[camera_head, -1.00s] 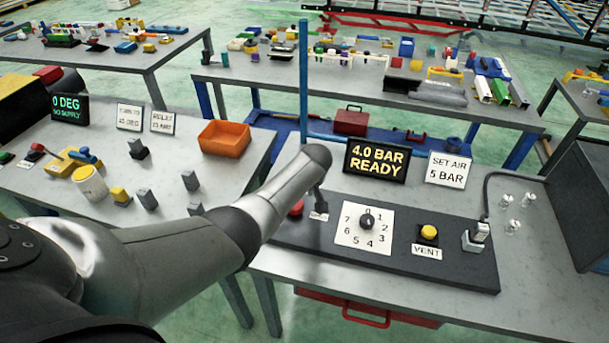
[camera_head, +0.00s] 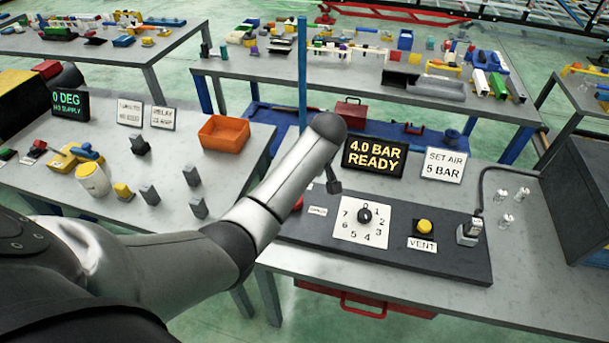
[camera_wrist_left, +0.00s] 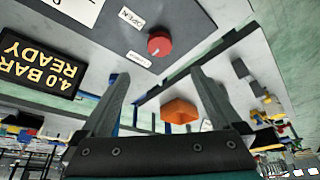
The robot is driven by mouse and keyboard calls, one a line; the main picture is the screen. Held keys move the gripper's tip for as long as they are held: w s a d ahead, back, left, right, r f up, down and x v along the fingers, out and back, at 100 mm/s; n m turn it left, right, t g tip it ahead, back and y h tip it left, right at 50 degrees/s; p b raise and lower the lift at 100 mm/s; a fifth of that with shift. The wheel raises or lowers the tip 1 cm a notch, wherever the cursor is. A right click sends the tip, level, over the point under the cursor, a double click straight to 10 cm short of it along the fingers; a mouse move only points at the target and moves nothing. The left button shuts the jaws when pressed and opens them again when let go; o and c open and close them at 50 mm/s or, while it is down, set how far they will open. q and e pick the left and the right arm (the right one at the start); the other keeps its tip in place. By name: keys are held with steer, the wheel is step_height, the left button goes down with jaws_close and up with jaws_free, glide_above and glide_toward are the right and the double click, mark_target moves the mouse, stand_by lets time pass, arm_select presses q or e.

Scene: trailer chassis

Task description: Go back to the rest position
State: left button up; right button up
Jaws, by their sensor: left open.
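My left arm comes in from the left in the head view and reaches over the front edge of the panel bench. A dark tip of the left gripper (camera_head: 333,182) shows below the wrist, left of the dial; the arm hides the rest. In the left wrist view the two fingers of the left gripper (camera_wrist_left: 157,74) stand apart with nothing between them. A red knob (camera_wrist_left: 160,43) on the panel lies beyond the fingertips, apart from them. In the head view the red knob (camera_head: 298,203) is partly hidden by my arm. My right gripper is not in view.
The dark panel (camera_head: 455,263) carries a numbered dial (camera_head: 363,217) and a yellow vent button (camera_head: 424,227). A display (camera_head: 374,157) reads "4.0 BAR READY". An orange bin (camera_head: 223,134) and several small blocks stand on the left table. A blue post (camera_head: 302,75) rises behind my wrist.

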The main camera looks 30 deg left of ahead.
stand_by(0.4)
arm_select(q)
steer(key=s+d+f+m+h, duration=0.1)
steer(key=s+d+f+m, duration=0.15)
steer(key=s, duration=0.35)
steer(key=s+d+f+m+h, duration=0.1)
steer(key=s+d+f+m, duration=0.2)
steer(key=s, duration=0.4)
steer(key=s+d+r+m+t+h, duration=0.1)
steer(key=s+d+r+m, duration=0.2)
steer(key=s, duration=0.5)
steer(key=s+d+r+m+h, duration=0.1)
steer(key=s+d+r+m, duration=0.15)
steer(key=s+m, duration=0.35)
steer(key=s+f+g+b, duration=0.1)
steer(key=s+f+b, duration=0.2)
steer(key=f+b, duration=2)
steer(key=s+a+f, duration=0.1)
steer(key=s+f, duration=0.4)
steer(key=f, duration=0.6)
steer(key=s+a+f, duration=0.1)
steer(key=s+f, duration=0.4)
steer(key=f, duration=0.7)
steer(key=s+a+f+g, duration=0.1)
steer(key=s+f, duration=0.4)
steer(key=f, duration=0.7)
steer(key=shift+s+a, duration=0.15)
steer(key=shift+s, duration=0.1)
